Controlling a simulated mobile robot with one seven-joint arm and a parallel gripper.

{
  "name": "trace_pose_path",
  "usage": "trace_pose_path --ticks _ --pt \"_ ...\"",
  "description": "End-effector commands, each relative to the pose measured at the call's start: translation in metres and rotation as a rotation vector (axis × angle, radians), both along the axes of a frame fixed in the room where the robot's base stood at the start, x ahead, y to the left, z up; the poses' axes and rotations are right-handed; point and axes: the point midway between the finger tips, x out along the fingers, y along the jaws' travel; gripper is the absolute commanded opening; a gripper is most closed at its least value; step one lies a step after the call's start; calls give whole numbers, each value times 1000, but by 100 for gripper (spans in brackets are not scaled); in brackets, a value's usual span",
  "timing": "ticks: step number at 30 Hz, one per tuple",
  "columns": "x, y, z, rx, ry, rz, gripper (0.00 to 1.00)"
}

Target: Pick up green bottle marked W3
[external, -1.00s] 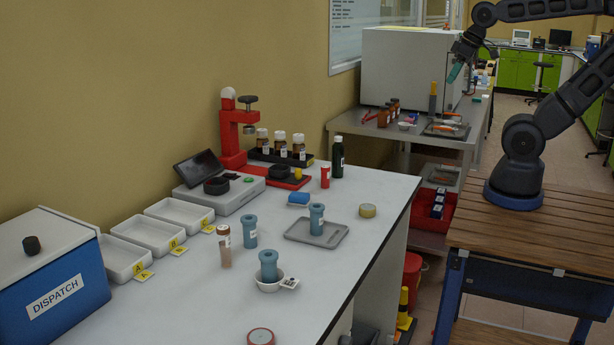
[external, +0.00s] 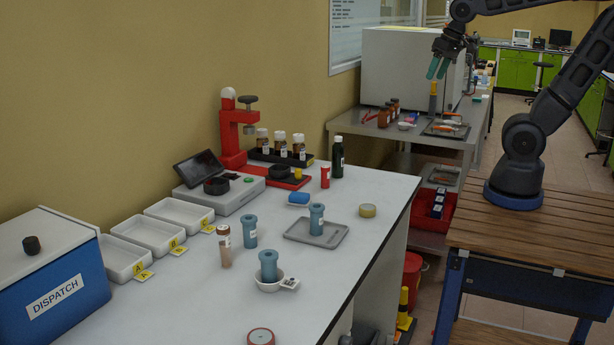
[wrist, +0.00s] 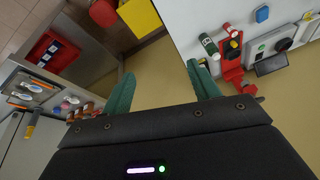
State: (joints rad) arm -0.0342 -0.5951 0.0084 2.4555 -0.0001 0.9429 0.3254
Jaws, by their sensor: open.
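In the wrist view a dark green bottle (wrist: 209,46) stands beside a red cylinder, just beyond my right finger. Its marking is too small to read. My gripper (external: 437,70) has green fingers, is open and empty, and hangs high to the right of the bench, well apart from the bottle.
A small red cylinder (external: 325,176) stands close left of the bottle. A red press (external: 236,140) and several brown bottles (external: 281,143) are behind-left. A blue sponge-like block (external: 299,198) and grey tray (external: 316,232) are in front. A steel side table (external: 459,144) stands beyond the bench.

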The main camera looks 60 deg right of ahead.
Motion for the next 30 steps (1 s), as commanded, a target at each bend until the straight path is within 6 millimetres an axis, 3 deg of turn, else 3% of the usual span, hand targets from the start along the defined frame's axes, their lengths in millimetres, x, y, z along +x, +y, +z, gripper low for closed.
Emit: trace_pose_path --ticks 8,17,30 --pt "64 20 -8 99 79 -294 61" --pt "131 48 -32 178 154 -626 61" --pt "222 100 -97 240 243 -1127 61"
